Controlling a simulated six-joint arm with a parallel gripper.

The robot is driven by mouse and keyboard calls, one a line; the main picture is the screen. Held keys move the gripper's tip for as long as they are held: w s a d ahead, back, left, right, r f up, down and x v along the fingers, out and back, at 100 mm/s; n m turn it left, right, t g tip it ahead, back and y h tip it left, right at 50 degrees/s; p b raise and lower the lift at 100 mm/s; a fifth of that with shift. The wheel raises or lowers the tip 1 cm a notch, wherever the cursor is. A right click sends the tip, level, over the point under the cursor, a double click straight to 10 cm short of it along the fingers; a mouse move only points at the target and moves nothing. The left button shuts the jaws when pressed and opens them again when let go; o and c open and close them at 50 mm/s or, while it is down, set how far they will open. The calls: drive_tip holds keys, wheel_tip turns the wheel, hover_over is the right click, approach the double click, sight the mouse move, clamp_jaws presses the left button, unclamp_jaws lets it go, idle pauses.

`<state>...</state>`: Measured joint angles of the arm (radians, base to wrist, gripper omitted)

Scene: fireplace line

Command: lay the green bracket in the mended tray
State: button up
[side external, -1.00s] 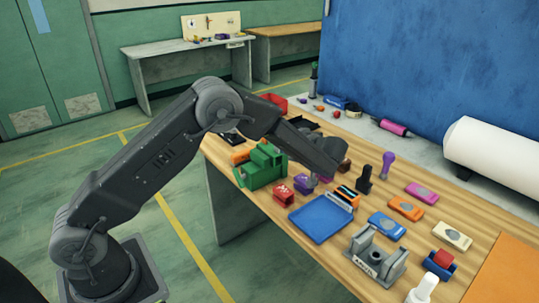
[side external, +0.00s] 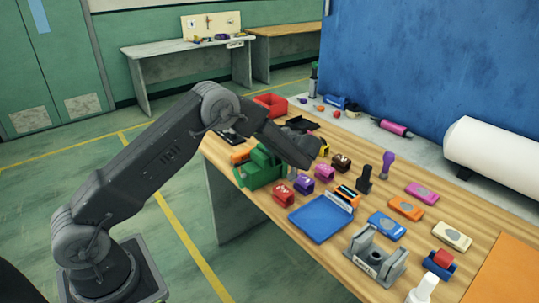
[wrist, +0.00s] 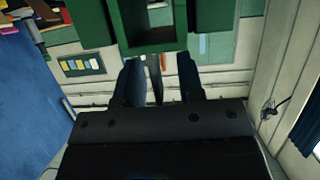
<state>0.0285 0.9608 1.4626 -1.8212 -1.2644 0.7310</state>
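A green, boxy piece (side external: 262,167) stands on the wooden bench, left of the small blocks, in the side view; I cannot tell if it is the bracket. A flat blue tray (side external: 320,222) lies empty to its right, and a red tray (side external: 271,104) stands at the back; no mend is legible on either. My gripper is mostly hidden behind my forearm in the side view, close to the green piece. In the wrist view my gripper (wrist: 160,78) has its fingers apart, and a dark green frame-like shape (wrist: 150,38) lies beyond them. I see nothing clearly held.
Red (side external: 284,194), purple (side external: 303,184) and brown (side external: 341,162) blocks stand near the blue tray. A black upright piece (side external: 364,181) and a grey cradle (side external: 375,258) are to the right. Orange, blue, pink and cream flat pieces crowd the right side of the bench.

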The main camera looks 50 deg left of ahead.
drive_tip(key=shift+c, duration=0.3)
clamp_jaws()
drive_tip(key=shift+r, duration=0.15)
